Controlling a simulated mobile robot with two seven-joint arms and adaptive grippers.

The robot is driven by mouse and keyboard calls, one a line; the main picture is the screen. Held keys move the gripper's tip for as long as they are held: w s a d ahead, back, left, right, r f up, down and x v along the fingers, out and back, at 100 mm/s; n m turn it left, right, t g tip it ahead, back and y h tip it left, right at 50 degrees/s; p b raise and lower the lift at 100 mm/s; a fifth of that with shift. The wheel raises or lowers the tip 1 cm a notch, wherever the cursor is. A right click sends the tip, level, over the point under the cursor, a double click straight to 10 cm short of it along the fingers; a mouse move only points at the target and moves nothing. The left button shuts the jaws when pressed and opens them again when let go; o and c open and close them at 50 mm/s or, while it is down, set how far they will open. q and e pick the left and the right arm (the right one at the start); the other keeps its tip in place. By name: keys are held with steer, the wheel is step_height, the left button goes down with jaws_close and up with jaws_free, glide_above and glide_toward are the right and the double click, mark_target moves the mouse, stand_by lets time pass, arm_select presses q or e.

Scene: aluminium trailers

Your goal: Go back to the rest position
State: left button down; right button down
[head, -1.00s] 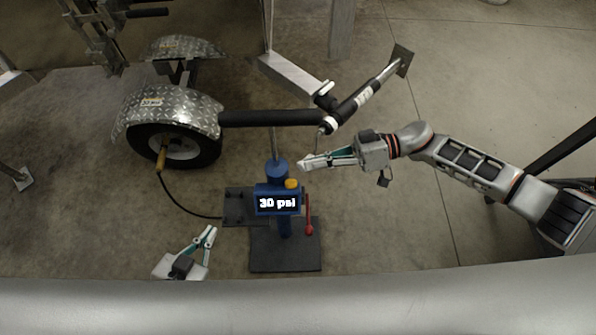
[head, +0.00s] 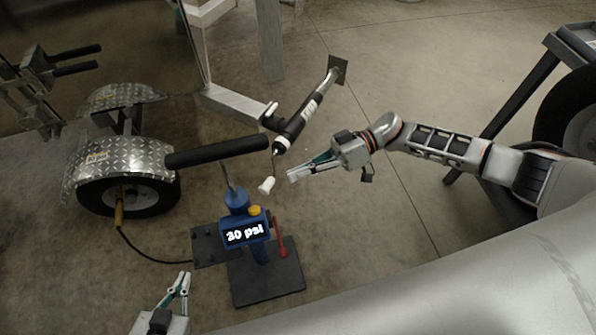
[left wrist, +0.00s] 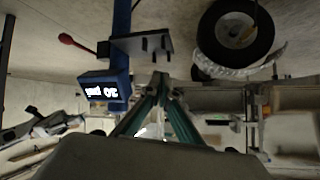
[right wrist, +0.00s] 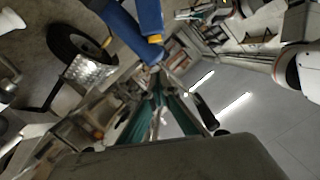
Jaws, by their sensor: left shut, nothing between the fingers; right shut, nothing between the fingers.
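My left gripper (head: 181,284) is at the bottom left of the head view, low and in front of the pump stand. Its fingers also show in the left wrist view (left wrist: 160,84); they meet at the tips, shut and empty. My right gripper (head: 294,175) is right of and above the pump in the head view, pointing left. Its fingers are shut and empty in the right wrist view (right wrist: 158,80). The blue pump (head: 237,201) stands upright with a display (head: 244,233) reading 30 psi. Neither gripper holds anything.
A black hose runs from the pump to the wheel (head: 127,197) under a diamond-plate fender (head: 118,160). Floor (head: 400,60) is open at the upper right.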

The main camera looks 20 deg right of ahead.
stand_by(0.3)
